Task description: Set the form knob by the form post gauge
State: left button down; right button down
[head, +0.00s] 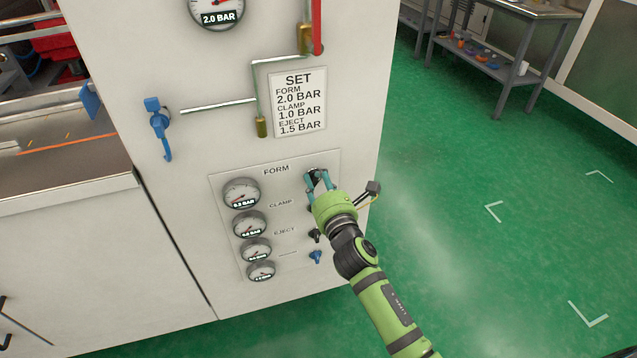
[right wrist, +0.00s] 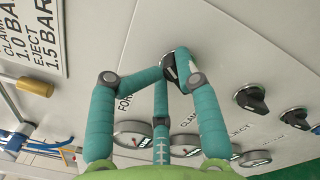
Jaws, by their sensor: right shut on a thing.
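My right gripper (head: 318,179) is at the top knob of the white panel, in the FORM row. In the right wrist view its teal fingers are shut on the black form knob (right wrist: 171,66), which they partly cover. The form gauge (head: 241,194) is the top one in the panel's left column; its small readout looks like 0.2 BAR. A set card (head: 298,103) above the panel reads form 2.0 bar, clamp 1.0 bar, eject 1.5 bar. My left gripper is not in view.
More gauges stand below the form gauge, including the clamp gauge (head: 250,224). A black knob (head: 314,236) and a blue knob (head: 315,257) sit below my gripper. A larger gauge (head: 217,10) higher up reads 2.0 BAR. A blue valve handle (head: 159,125) is at left. Green floor at right is open.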

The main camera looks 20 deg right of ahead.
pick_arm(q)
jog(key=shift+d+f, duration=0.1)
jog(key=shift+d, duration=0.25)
pick_arm(e)
jog(key=shift+s+a+f, duration=0.15)
jog(key=shift+f, duration=0.95)
jog(key=shift+m, duration=1)
jog(key=m, duration=0.3)
jog(key=shift+d+f, duration=0.1)
jog(key=shift+d, duration=0.25)
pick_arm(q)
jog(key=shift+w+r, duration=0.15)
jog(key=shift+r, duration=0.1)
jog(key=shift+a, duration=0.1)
pick_arm(e)
jog(key=shift+d+f+m+p, duration=0.15)
jog(key=shift+m+p, duration=0.2)
jog(key=shift+m, duration=0.55)
jog(key=c, duration=0.7)
grip_release()
jog(key=shift+g, duration=0.3)
jog(key=shift+o, duration=0.4)
jog(key=shift+w+f, duration=0.2)
jog(key=shift+w, duration=0.35)
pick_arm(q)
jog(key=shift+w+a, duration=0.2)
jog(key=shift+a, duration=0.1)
pick_arm(e)
jog(key=shift+s+r, duration=0.1)
jog(key=shift+r, duration=0.1)
